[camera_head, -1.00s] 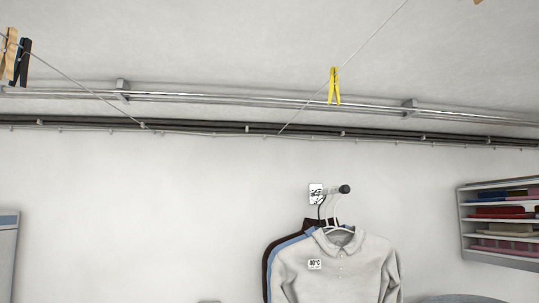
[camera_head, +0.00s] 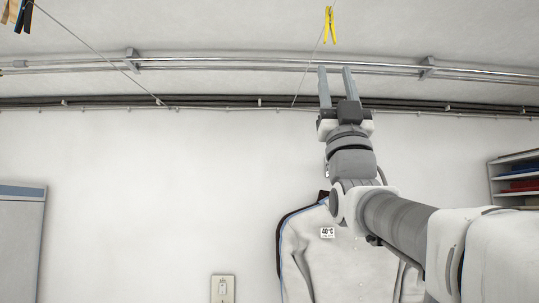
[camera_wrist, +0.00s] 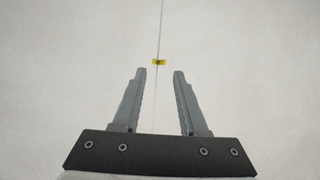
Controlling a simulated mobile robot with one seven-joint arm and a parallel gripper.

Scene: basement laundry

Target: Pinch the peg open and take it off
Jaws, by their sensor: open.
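A yellow peg (camera_head: 329,25) is clipped on a thin line near the top of the head view. In the wrist view the peg (camera_wrist: 159,62) shows small and end-on, just beyond the fingertips and roughly between them, a little left of centre. My gripper (camera_head: 336,72) points up, below the peg in the head view and apart from it. In the wrist view my gripper (camera_wrist: 159,72) has its two fingers spread with nothing between them but the line behind.
A wooden peg (camera_head: 8,12) and a dark peg (camera_head: 24,16) hang on another line at the upper left. Metal pipes (camera_head: 220,63) run along the ceiling. A shelf (camera_head: 515,180) stands at the right.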

